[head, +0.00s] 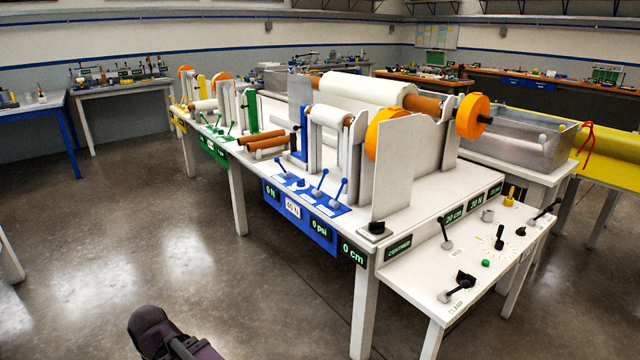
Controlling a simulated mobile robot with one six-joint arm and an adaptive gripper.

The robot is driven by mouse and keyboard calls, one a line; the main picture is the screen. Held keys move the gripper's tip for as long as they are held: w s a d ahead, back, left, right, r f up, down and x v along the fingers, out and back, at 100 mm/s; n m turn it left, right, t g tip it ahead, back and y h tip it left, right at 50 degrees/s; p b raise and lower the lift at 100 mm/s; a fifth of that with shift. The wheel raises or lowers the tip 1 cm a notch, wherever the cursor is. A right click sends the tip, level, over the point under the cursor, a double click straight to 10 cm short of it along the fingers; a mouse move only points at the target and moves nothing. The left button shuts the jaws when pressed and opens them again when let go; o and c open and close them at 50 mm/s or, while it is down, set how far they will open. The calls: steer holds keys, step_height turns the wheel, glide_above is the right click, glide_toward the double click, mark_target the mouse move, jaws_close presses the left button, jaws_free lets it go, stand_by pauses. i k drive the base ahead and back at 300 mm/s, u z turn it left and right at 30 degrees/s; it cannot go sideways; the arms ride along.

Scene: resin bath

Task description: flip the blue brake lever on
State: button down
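One blue-knobbed lever (340,191) is at the panel's right end. Another lever (319,184) stands just left of it, and a long thin one (275,166) leans up at the left. Their labels are too small to read, so I cannot tell which is the brake. A dark part of my arm shows at the bottom left, well apart from the panel. My gripper's fingertips are not seen.
An upright grey plate (391,165) stands right of the levers. A lower white side table (410,280) with black and grey controls juts out at the right. Open floor (200,245) lies in front.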

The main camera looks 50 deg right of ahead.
mark_target(344, 181)
steer(key=u, duration=0.55)
steer(key=i, duration=1)
steer(key=z, duration=3.2)
steer(key=i, duration=0.1)
steer(key=u, duration=0.55)
